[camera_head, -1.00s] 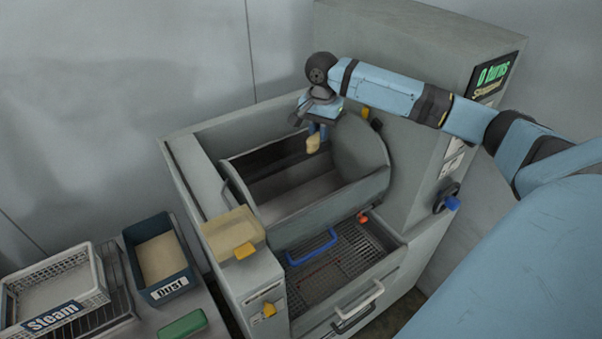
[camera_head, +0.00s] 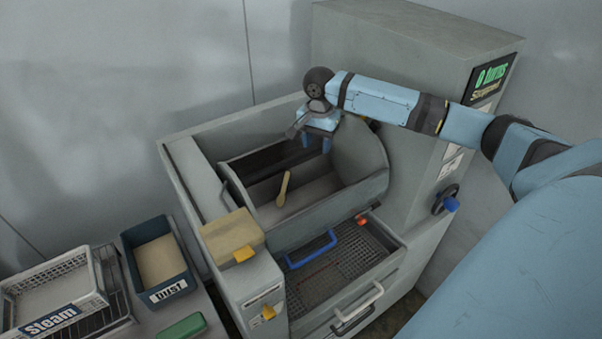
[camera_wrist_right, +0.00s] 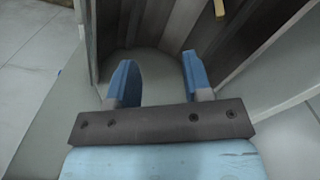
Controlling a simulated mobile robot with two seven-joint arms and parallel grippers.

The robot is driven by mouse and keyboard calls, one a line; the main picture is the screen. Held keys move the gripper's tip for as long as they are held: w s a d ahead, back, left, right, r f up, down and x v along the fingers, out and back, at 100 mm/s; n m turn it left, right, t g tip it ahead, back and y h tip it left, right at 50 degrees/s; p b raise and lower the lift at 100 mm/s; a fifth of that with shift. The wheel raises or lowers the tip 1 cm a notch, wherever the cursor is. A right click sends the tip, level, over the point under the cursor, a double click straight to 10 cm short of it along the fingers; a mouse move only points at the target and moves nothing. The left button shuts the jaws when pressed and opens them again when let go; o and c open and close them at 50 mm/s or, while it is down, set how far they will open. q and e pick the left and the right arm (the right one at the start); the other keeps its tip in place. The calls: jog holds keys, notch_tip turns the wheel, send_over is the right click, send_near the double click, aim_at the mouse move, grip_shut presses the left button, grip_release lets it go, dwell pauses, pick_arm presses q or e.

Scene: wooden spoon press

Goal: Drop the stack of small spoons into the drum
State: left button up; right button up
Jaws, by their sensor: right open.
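The stack of small spoons (camera_head: 284,188), pale wood, shows inside the open grey drum (camera_head: 335,208) in the head view, tilted and clear of my gripper. I cannot tell whether it touches the drum's inner wall or is still in the air. A tan piece, probably part of the stack (camera_wrist_right: 219,8), shows at the top edge of the right wrist view. My right gripper (camera_head: 316,144) is above the drum's back right part. Its blue fingers are apart and empty in the right wrist view (camera_wrist_right: 157,75). My left gripper is in neither view.
A tan block (camera_head: 230,235) sits on the machine's left front ledge. At the left are a dust bin (camera_head: 172,291), a white steam basket (camera_head: 90,298) and a green object (camera_head: 182,327). The tall cabinet (camera_head: 410,50) stands behind my right arm.

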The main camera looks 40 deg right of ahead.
jog(key=shift+r, duration=0.1)
pick_arm(q)
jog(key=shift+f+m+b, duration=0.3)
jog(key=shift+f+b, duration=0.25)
jog(key=shift+b, duration=0.45)
pick_arm(e)
notch_tip(320, 180, up, 14)
jog(key=shift+f, duration=0.2)
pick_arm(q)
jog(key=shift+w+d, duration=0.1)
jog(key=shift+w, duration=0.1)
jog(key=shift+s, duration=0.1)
